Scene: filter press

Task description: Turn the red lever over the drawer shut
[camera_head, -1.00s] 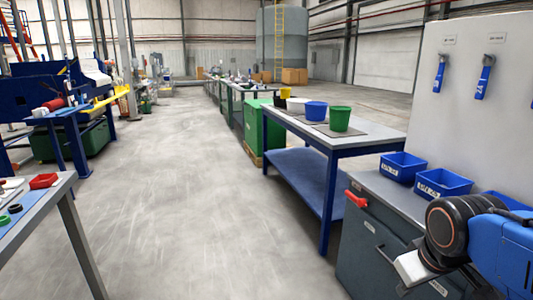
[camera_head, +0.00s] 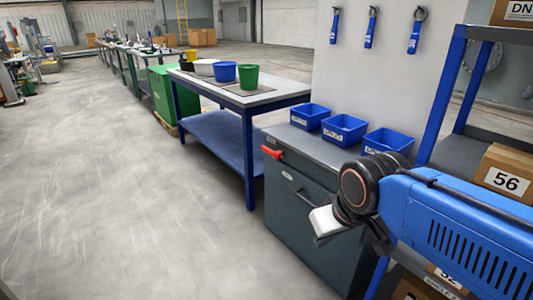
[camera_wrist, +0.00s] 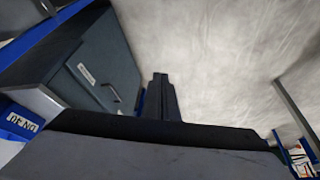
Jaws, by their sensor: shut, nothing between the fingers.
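The red lever (camera_head: 273,153) sits at the top left of the grey cabinet's front, over the drawer (camera_head: 293,190), and lies roughly level. The drawer front looks flush with the cabinet and has a label and a handle. In the wrist view the drawer front (camera_wrist: 100,75) shows at upper left; the lever is not visible there. My gripper (camera_wrist: 160,78) is shut and empty, its dark fingers pointing over the floor beside the cabinet. In the head view my wrist is in front of the cabinet's right part, apart from the lever, and the fingertips cannot be made out.
A blue-framed table (camera_head: 248,98) with buckets stands left of the cabinet. A shelf with boxes (camera_head: 505,172) is at right. Open floor (camera_head: 130,210) lies left.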

